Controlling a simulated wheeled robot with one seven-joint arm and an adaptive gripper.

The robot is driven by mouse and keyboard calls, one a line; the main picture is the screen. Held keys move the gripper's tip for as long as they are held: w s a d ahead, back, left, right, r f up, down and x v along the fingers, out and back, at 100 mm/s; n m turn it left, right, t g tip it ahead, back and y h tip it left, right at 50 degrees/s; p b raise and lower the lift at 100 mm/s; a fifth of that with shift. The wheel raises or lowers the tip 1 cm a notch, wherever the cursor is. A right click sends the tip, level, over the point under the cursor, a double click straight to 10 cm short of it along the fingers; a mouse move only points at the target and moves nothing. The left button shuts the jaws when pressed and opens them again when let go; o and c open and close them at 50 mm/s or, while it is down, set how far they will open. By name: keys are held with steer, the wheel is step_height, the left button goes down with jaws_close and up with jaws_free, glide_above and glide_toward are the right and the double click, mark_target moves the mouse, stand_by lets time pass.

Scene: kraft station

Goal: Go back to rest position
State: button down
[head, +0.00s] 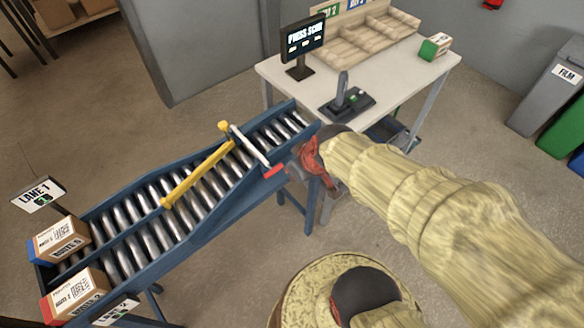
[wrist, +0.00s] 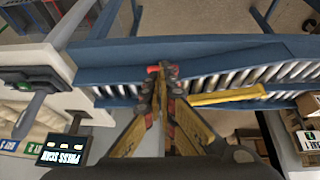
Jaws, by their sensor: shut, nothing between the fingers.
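My gripper (wrist: 163,92) is shut and empty in the wrist view, its fingertips together near the red end of a lever at the conveyor. In the head view my gripper (head: 278,171) is at the near right end of the blue roller conveyor (head: 200,230), close to the red lever tip (head: 273,171). I cannot tell whether it touches the lever. My arm, in a tan cover, reaches in from the lower right and hides part of the floor and the gripper's back.
A yellow diverter bar (head: 197,174) lies across the rollers. Two boxes, one with a blue side (head: 60,240) and one with a red side (head: 75,294), sit at the lower left end. A white table (head: 390,85) with a screen (head: 303,37) and a scanner stand (head: 343,92) is behind. Bins stand right.

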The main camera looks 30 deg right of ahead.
stand_by(0.3)
steer(key=s+a+r+m, duration=0.1)
steer(key=s+a+r, duration=0.1)
steer(key=s+r, duration=0.2)
steer(key=s+a+r+m, duration=0.1)
steer(key=s+a+r, duration=0.1)
steer(key=r, duration=0.8)
steer(key=shift+s+a, duration=0.35)
steer(key=shift+s, duration=0.55)
